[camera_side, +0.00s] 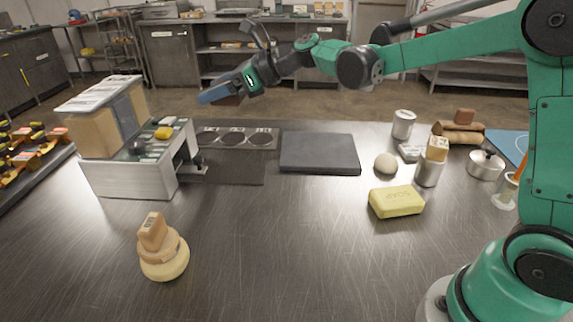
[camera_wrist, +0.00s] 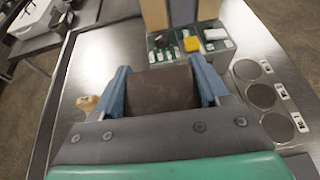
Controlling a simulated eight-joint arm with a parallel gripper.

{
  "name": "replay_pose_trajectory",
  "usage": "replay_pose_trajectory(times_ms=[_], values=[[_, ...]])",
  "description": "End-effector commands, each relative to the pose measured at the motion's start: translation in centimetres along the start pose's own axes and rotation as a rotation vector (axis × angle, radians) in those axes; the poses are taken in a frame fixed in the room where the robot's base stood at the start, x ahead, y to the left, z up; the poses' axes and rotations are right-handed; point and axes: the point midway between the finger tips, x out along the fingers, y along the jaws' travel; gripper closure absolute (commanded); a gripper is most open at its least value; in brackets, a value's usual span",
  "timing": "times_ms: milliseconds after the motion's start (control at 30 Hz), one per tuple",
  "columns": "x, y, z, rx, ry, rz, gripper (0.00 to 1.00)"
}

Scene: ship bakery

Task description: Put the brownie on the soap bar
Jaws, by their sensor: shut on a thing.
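My gripper (camera_side: 218,94) is raised above the back left of the steel counter. Its blue fingers are shut on the brownie (camera_wrist: 162,91), a dark brown block that fills the space between them in the wrist view. In the side view the brownie (camera_side: 232,100) is mostly hidden behind the fingers. The soap bar (camera_side: 397,202), a pale yellow block with lettering on top, lies flat on the counter at the right. Its top is bare. My gripper is well to the left of it and higher.
A dark slab (camera_side: 319,154) lies mid-counter. A round ball (camera_side: 386,163) and a metal cup holding a carton (camera_side: 428,172) stand behind the soap bar. A grey stand with boxes (camera_side: 127,178) is at left. A stacked pile (camera_side: 164,257) stands front left. The front middle is clear.

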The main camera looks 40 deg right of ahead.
Motion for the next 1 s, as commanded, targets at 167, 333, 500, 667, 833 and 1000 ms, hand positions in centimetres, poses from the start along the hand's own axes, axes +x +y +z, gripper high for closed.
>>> replay_pose_trajectory(times_ms=[167, 333, 500, 667, 833, 1000], values=[[1.7, 0.2, -0.8, -0.022, -0.006, 0.048, 0.83], [2.9, 0.2, -3.2, -0.026, -0.008, 0.057, 0.83], [4.8, 0.2, -7.7, -0.025, -0.008, 0.055, 0.83], [6.4, 0.2, -11.6, -0.025, -0.008, 0.055, 0.83], [7.7, 0.2, -14.6, -0.025, -0.008, 0.055, 0.83], [8.2, 0.2, -15.9, -0.025, -0.008, 0.054, 0.83]])
